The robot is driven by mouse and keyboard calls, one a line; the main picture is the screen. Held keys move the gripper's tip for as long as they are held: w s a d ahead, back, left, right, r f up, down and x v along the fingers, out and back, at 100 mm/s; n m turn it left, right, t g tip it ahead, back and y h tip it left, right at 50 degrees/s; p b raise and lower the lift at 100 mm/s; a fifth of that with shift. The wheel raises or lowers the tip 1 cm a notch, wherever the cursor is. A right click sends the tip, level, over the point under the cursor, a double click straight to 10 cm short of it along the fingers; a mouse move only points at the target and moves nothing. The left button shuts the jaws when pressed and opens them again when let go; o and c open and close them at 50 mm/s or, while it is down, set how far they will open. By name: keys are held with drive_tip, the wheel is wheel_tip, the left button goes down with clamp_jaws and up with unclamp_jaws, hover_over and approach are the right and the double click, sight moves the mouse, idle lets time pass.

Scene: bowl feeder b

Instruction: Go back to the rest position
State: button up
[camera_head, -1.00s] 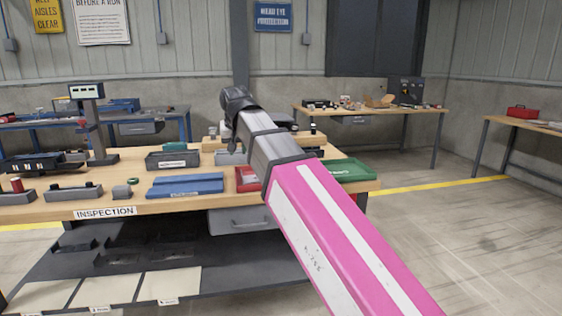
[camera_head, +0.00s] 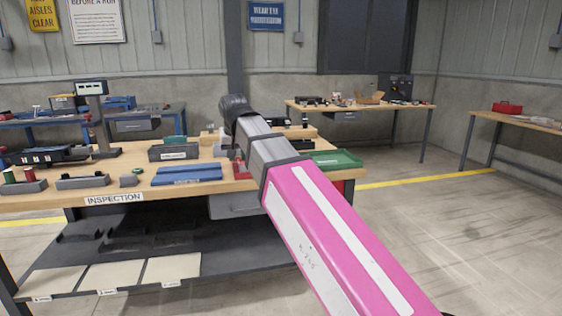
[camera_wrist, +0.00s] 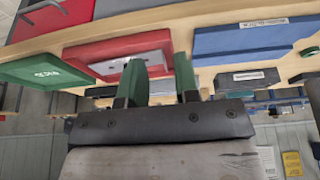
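My gripper (camera_wrist: 158,80) shows in the wrist view with its two green fingers apart and nothing seen between them. It is open above the inspection bench. In the head view my pink and grey arm reaches over the bench, and the gripper itself is hidden behind it. The inspection bench (camera_head: 60,203) has a wooden top and a label on its front edge. In the wrist view the bench appears turned around, with a green tray (camera_wrist: 50,73), a red tray (camera_wrist: 85,57) and a blue tray (camera_wrist: 250,38) beyond the fingers.
In the head view the blue tray (camera_head: 187,174), grey bin (camera_head: 173,152) and green tray (camera_head: 335,160) rest on the bench. Other benches stand at the back (camera_head: 395,106) and right (camera_head: 520,123). The floor right of the bench (camera_head: 440,225) is clear.

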drive_tip(key=w+d+f+g, duration=0.1)
drive_tip(key=d+f, duration=0.4)
drive_tip(key=f, duration=0.2)
drive_tip(key=w+d+f, duration=0.2)
drive_tip(key=d+f, duration=0.2)
drive_tip(key=f, duration=0.3)
drive_tip(key=s+d+f+m+g, duration=0.1)
drive_tip(key=s+d+f, duration=0.2)
drive_tip(key=d+f, duration=0.5)
drive_tip(key=s+d+f+g, duration=0.1)
drive_tip(key=s+d+f, duration=0.3)
drive_tip(key=d+f, duration=0.4)
drive_tip(key=s+d+f+m+g, duration=0.1)
drive_tip(key=s+d+f, duration=0.2)
drive_tip(key=d+f, duration=0.5)
wheel_tip(320, 180, down, 6)
drive_tip(key=shift+s+f+m+h, duration=0.1)
drive_tip(key=shift+s+m+h, duration=0.1)
drive_tip(key=shift+m+h, duration=0.15)
